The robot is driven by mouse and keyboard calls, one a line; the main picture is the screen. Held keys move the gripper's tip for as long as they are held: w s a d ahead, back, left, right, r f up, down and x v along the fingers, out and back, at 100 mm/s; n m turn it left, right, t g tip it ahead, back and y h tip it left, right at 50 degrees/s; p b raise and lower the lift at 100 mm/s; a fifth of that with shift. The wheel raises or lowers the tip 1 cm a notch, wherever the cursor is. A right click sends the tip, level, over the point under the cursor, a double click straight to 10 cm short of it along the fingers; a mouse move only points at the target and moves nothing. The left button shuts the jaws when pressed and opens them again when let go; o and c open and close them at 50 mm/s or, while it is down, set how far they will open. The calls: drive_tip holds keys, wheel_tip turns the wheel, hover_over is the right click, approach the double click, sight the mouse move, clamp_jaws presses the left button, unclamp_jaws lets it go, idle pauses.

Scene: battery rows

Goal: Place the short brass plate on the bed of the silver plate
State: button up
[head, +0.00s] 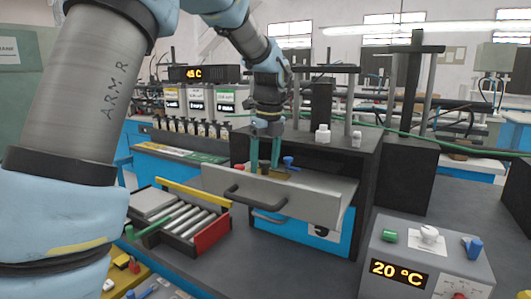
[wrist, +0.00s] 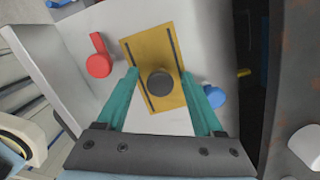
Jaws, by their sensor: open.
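The short brass plate (wrist: 168,48) is a flat yellow piece with two dark slots and a round black knob (wrist: 160,83). It lies on the pale bed of the silver plate (wrist: 60,40), between a red knob and a blue knob. In the head view the silver plate (head: 220,182) looks like a pulled-out drawer with a dark handle; the brass plate is mostly hidden behind my fingers and its front. My gripper (wrist: 160,74) is open above the brass plate, one teal finger on each side of the black knob. My gripper also shows in the head view (head: 265,164).
A red knob (wrist: 99,60) and a blue knob (wrist: 215,96) stand close to my fingers. A dark cabinet (head: 352,148) is behind the drawer. A roller tray (head: 172,205) stands at left, a 20 °C box (head: 385,240) at right. Dark bench top is free between them.

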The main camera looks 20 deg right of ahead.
sight(268, 163)
wheel_tip(268, 163, up, 12)
drive_tip(key=s+b, duration=0.1)
drive_tip(key=b, duration=0.1)
drive_tip(key=shift+s+d, duration=0.2)
drive_tip(key=shift+d, duration=0.05)
idle(0.4)
